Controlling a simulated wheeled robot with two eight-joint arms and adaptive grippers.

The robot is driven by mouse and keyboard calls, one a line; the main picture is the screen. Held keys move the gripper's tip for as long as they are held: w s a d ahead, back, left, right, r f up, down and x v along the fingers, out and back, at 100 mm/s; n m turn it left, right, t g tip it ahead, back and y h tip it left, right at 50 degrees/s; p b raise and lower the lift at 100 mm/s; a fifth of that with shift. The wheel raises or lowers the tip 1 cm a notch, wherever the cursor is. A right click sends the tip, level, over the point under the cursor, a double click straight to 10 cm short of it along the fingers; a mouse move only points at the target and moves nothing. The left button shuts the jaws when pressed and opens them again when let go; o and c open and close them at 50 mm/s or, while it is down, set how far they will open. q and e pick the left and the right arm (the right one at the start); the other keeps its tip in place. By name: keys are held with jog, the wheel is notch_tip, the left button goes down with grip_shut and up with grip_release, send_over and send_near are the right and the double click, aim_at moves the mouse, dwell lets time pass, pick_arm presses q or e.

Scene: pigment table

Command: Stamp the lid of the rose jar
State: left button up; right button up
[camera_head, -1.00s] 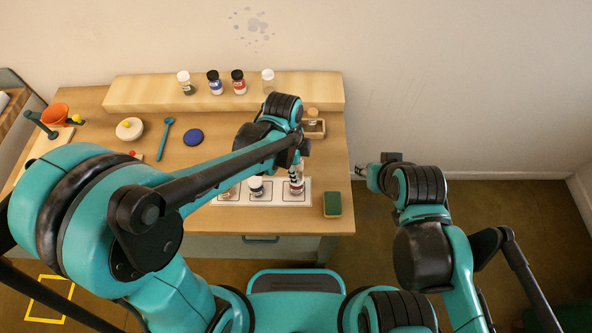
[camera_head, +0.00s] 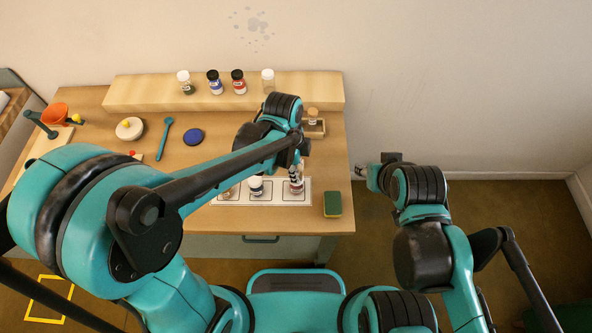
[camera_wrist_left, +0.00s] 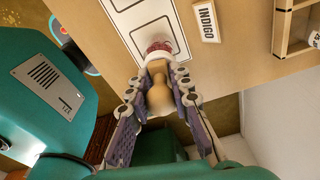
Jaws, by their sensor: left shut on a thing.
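The jar with rose-coloured contents (camera_head: 296,187) stands on the right slot of the white mat (camera_head: 284,200). In the left wrist view its reddish contents (camera_wrist_left: 158,46) show beyond its white lid (camera_wrist_left: 157,58). My left gripper (camera_head: 297,170) is over this jar, pointing down. In the wrist view its fingers (camera_wrist_left: 158,84) are shut on a wooden stamp with a rounded handle (camera_wrist_left: 159,98). The stamp's far end lines up with the lid; I cannot tell whether they touch. My right gripper (camera_head: 364,170) is off the table's right side, its fingers unclear.
A green and yellow sponge (camera_head: 332,204) lies right of the mat. A blue pad (camera_head: 193,137) and teal spoon (camera_head: 165,135) lie left. Several jars stand on the back shelf (camera_head: 140,95). An INDIGO label (camera_wrist_left: 205,20) lies near the mat.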

pick_arm(q)
jog(key=shift+r+p, duration=2.8)
jog(key=shift+r, duration=0.7)
jog(key=shift+f, duration=0.1)
